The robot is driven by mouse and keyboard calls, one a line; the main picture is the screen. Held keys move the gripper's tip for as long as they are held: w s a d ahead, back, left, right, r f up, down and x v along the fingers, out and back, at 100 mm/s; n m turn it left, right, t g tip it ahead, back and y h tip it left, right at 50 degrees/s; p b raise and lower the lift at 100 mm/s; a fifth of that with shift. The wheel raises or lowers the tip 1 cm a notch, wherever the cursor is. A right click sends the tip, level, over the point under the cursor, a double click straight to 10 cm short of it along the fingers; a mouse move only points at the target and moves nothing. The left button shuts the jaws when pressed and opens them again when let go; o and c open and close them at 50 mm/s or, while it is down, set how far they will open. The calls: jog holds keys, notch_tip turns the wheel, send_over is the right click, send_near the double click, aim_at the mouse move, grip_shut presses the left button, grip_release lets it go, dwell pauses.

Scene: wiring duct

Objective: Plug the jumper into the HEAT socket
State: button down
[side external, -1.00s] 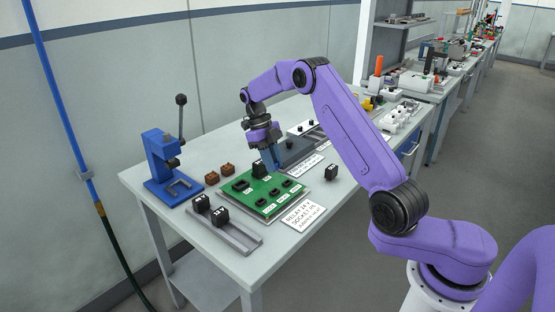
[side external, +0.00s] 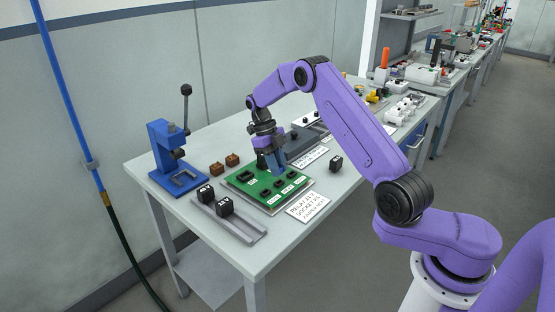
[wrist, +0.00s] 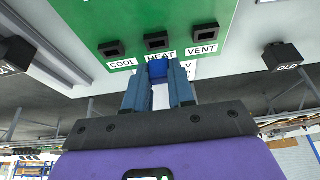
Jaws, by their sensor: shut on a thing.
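My gripper (wrist: 158,85) is shut on a small blue jumper (wrist: 158,69) in the wrist view. The jumper is in front of the HEAT label and partly covers it. The black HEAT socket (wrist: 157,40) is on the green board (wrist: 180,15), just beyond the jumper in the picture. The COOL socket (wrist: 112,48) is to its left and the VENT socket (wrist: 203,31) to its right. In the side view my gripper (side external: 277,166) is over the green board (side external: 240,182); the jumper cannot be made out there. I cannot tell whether the jumper touches the board.
A black block marked OLD (wrist: 283,58) stands right of the board. A blue press (side external: 165,155) and brown blocks (side external: 217,169) stand left. A relay sign (side external: 309,207) lies beside the board.

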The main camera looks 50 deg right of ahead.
jog(key=shift+f, duration=0.5)
jog(key=shift+f, duration=0.95)
dwell(1.5)
jog(key=c, duration=0.9)
grip_release()
jog(key=shift+r, duration=0.1)
jog(key=v, duration=1.7)
jog(key=shift+a+r, duration=0.1)
jog(key=shift+a, duration=0.05)
